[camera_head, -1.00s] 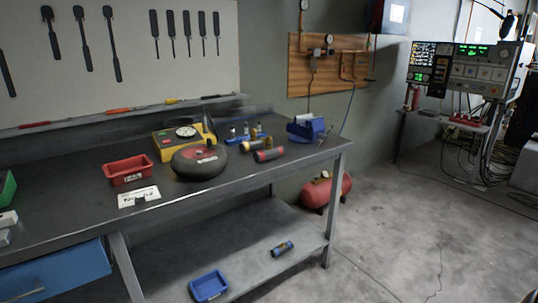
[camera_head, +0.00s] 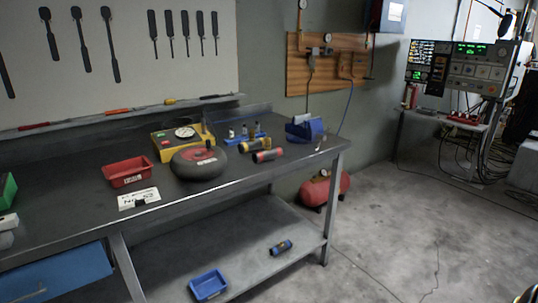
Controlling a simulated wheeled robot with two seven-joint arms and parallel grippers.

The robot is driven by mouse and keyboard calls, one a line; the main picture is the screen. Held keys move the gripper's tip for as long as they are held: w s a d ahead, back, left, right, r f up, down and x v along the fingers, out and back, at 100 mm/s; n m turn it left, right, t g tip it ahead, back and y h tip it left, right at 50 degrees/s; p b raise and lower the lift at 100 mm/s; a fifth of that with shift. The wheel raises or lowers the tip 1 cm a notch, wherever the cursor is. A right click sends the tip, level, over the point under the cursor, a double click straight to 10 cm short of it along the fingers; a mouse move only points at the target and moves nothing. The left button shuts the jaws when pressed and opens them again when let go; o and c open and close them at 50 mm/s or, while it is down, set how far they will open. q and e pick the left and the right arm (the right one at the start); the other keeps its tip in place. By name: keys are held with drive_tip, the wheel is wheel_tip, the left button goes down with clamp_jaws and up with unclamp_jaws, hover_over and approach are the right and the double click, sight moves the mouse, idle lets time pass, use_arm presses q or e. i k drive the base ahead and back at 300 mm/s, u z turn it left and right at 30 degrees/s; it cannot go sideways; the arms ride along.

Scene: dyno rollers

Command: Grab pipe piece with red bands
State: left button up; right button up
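A short dark pipe piece with red bands (camera_head: 267,155) lies on the workbench top, right of the round black roller. A similar piece with yellow bands (camera_head: 252,145) lies just behind it. Another small pipe piece, with dark blue or black ends (camera_head: 281,247), lies on the lower shelf.
A blue tray (camera_head: 208,285) sits on the lower shelf.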

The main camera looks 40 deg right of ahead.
sight(259, 156)
drive_tip(key=z, duration=0.75)
drive_tip(key=k, duration=1)
drive_tip(key=z, duration=1.6)
drive_tip(key=i, duration=2.3)
drive_tip(key=u, duration=1.6)
drive_tip(key=i, duration=0.95)
drive_tip(key=u, duration=1.05)
